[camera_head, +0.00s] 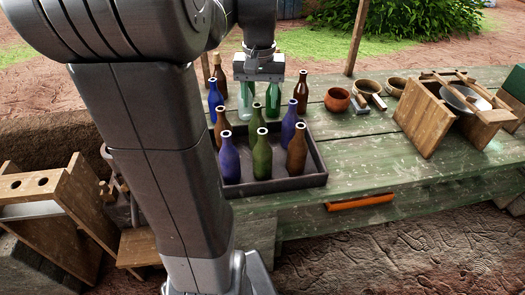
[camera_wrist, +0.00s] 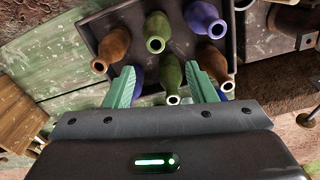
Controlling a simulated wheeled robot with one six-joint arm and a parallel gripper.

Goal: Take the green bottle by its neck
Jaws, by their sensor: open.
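Green bottles stand in the dark tray (camera_head: 312,181): one at the front (camera_head: 262,158) and one behind it (camera_head: 258,122). My gripper (camera_head: 258,92) is above the back part of the tray, pointing down and open, with nothing visibly held. In the wrist view the rear green bottle (camera_wrist: 170,76) shows between the teal fingers, its mouth towards the gripper body; I cannot tell the height gap. The front green bottle (camera_wrist: 158,28) is farther up there. A brighter green shape (camera_head: 273,103) sits below the gripper's right side, partly overlapped by a finger.
Blue bottles (camera_head: 229,160) and brown bottles (camera_head: 297,152) crowd both sides of the green ones. Bowls (camera_head: 337,100) and a wooden stand (camera_head: 428,118) are right. The green table (camera_head: 365,150) is clear between.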

